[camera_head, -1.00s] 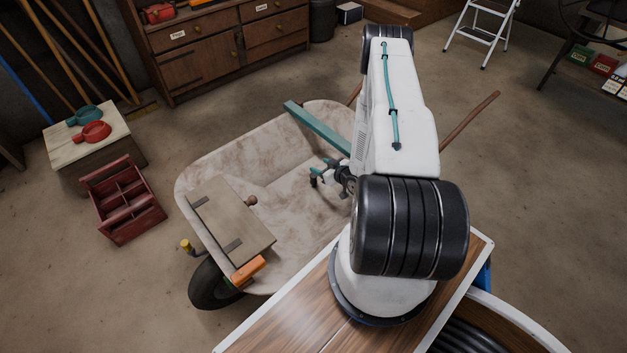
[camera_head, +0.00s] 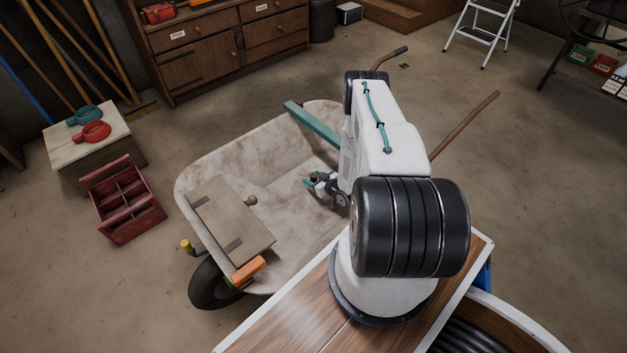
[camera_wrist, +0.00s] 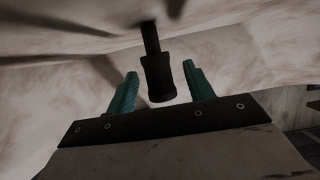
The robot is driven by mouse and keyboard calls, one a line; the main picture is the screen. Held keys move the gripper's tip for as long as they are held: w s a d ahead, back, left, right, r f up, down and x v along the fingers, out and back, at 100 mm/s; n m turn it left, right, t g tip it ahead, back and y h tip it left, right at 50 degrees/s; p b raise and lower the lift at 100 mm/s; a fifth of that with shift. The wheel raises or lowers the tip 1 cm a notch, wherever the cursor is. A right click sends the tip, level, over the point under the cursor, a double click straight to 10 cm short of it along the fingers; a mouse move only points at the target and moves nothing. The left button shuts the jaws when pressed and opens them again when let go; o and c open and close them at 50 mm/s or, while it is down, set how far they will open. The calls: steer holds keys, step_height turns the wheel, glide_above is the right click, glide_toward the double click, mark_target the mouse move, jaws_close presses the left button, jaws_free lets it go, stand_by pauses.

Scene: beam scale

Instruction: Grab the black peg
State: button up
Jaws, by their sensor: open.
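The black peg (camera_wrist: 158,80) shows in the wrist view as a dark, thick-ended piece with a thinner stem above it. It stands in the gap between the two teal fingers of my gripper (camera_wrist: 160,69). The fingers are apart, and a gap shows on each side of the peg. I cannot tell how deep the peg lies between them. In the head view my gripper (camera_head: 316,183) is low inside the wheelbarrow tray, and I cannot make out the peg clearly there.
The pale wheelbarrow tray (camera_head: 213,176) surrounds the gripper. A wooden board (camera_head: 228,222) with dark strips lies at its left, with an orange block (camera_head: 248,269) at the near edge. A teal bar (camera_head: 318,128) crosses the far rim. A red tool caddy (camera_head: 122,200) stands on the floor.

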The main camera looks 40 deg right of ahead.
steer(key=shift+x, duration=1.2)
steer(key=c, duration=1.1)
steer(key=shift+o, duration=0.2)
